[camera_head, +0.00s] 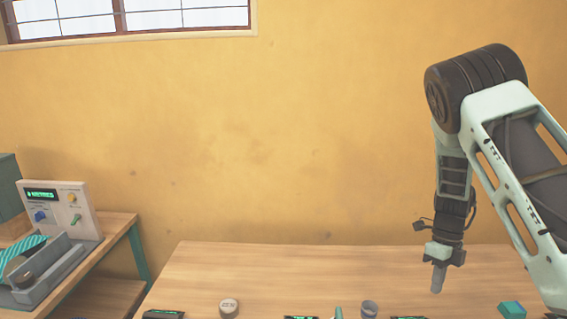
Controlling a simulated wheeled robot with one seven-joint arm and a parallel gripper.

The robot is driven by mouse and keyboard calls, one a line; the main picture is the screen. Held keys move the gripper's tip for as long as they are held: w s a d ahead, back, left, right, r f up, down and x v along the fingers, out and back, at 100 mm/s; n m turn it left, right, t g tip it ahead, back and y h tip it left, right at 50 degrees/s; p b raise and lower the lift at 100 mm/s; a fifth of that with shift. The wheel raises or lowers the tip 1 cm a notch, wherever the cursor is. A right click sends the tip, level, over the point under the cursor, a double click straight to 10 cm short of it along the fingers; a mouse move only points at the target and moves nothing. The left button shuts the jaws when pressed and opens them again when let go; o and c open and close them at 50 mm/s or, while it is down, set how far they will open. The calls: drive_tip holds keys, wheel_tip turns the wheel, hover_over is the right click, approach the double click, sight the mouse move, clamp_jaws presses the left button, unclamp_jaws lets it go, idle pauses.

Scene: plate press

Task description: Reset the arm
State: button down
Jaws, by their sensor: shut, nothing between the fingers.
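My arm (510,140) comes in from the right side of the head view, rises to a dark elbow joint and bends down toward the wooden table. My gripper (438,280) points straight down above the right part of the table. Its fingers are together with nothing between them. It hangs apart from the small objects along the table's near edge.
The wooden table (270,265) holds a round light piece (229,307), a grey cup (369,309), a teal block (511,310) and several dark display units (163,314). A side bench at left carries a control panel (60,212) and a grey tray (60,272).

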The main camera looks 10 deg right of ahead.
drive_tip(key=s+a+r+n+b, duration=0.2)
drive_tip(key=s+a+r+n, duration=0.1)
drive_tip(key=a+n, duration=0.75)
drive_tip(key=s+a+r+n+b, duration=0.1)
drive_tip(key=s+a+r+n, duration=0.15)
drive_tip(key=a+n, duration=0.8)
drive_tip(key=s+a+r+n+t+b, duration=0.1)
drive_tip(key=s+a+r+n, duration=0.1)
drive_tip(key=s+a+n, duration=0.4)
drive_tip(key=s+a+r+n+t+h+b, duration=0.1)
drive_tip(key=s+a+r+n+t+b, duration=0.1)
drive_tip(key=s+a+n, duration=0.4)
drive_tip(key=s+n, duration=0.4)
drive_tip(key=n, duration=0.2)
drive_tip(key=shift+s, duration=0.15)
drive_tip(key=shift+a, duration=0.15)
